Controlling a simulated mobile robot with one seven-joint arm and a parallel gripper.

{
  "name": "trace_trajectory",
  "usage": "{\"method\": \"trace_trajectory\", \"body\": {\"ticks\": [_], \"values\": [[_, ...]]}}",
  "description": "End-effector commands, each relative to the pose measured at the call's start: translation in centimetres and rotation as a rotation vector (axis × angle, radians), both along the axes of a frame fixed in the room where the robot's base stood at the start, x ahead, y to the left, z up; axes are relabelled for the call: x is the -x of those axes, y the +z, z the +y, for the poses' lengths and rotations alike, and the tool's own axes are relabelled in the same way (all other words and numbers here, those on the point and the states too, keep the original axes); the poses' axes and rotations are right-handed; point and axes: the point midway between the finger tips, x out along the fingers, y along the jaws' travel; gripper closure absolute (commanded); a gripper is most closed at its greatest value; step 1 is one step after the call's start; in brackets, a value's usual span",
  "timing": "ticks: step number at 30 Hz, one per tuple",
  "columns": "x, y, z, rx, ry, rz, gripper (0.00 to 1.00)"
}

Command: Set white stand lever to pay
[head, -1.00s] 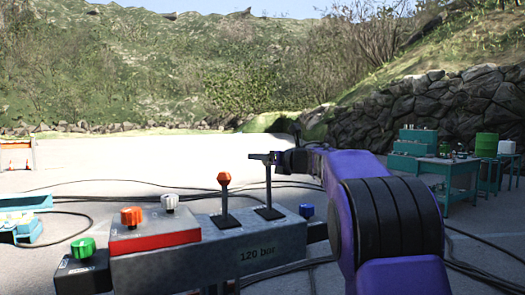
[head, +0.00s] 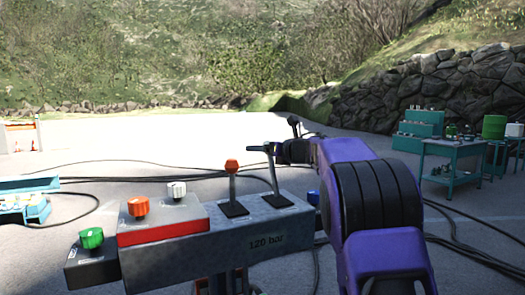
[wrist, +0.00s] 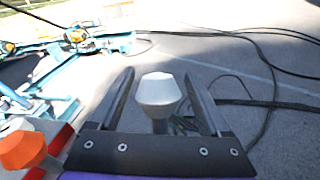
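The white stand lever shows in the wrist view as a white knob (wrist: 160,88) between my two fingers. My gripper (head: 262,149) is at the top of this lever. In the wrist view my gripper (wrist: 160,92) is open, with a finger on each side of the knob and narrow gaps showing. No pay marking can be read.
An orange-topped lever (head: 231,167) stands just left. Further left are white (head: 177,190), orange (head: 138,206) and green (head: 91,238) knobs. A blue knob (head: 312,197) sits at the right end. Cables cross the ground. A teal workbench (head: 449,158) stands far right.

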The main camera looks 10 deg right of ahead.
Motion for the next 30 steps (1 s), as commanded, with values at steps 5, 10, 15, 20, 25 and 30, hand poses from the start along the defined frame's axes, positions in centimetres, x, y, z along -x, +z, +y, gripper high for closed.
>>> {"method": "trace_trajectory", "body": {"ticks": [5,10,15,20,25,30], "values": [[0.2,0.2,-0.1,-0.001,0.000,-0.002,0.19],[1.7,0.4,-1.1,-0.001,-0.004,-0.003,0.19],[5.0,0.9,-2.9,-0.002,-0.003,-0.004,0.19],[8.5,1.5,-4.8,-0.001,-0.004,-0.004,0.19],[11.8,2.0,-6.7,-0.001,-0.003,-0.002,0.19],[14.1,2.3,-7.9,0.000,-0.001,-0.002,0.19]]}}
